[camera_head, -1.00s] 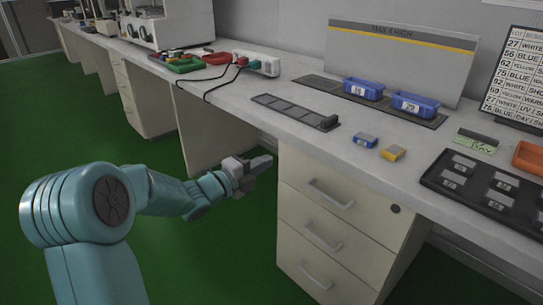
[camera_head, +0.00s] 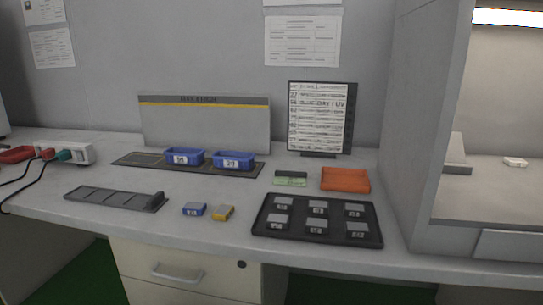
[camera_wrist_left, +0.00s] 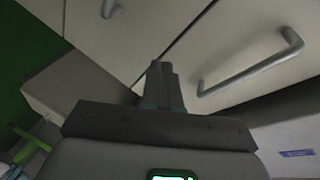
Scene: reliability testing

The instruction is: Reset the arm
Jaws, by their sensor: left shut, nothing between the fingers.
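My left gripper (camera_wrist_left: 162,75) shows in the left wrist view with its fingers shut together and nothing between them. It is in front of the pale drawer fronts with their metal handles (camera_wrist_left: 252,72), below the bench top. I cannot tell whether it touches a drawer. Neither of my arms shows in the head view now. My right gripper is not in any view.
A grey partition (camera_head: 420,130) stands at right.

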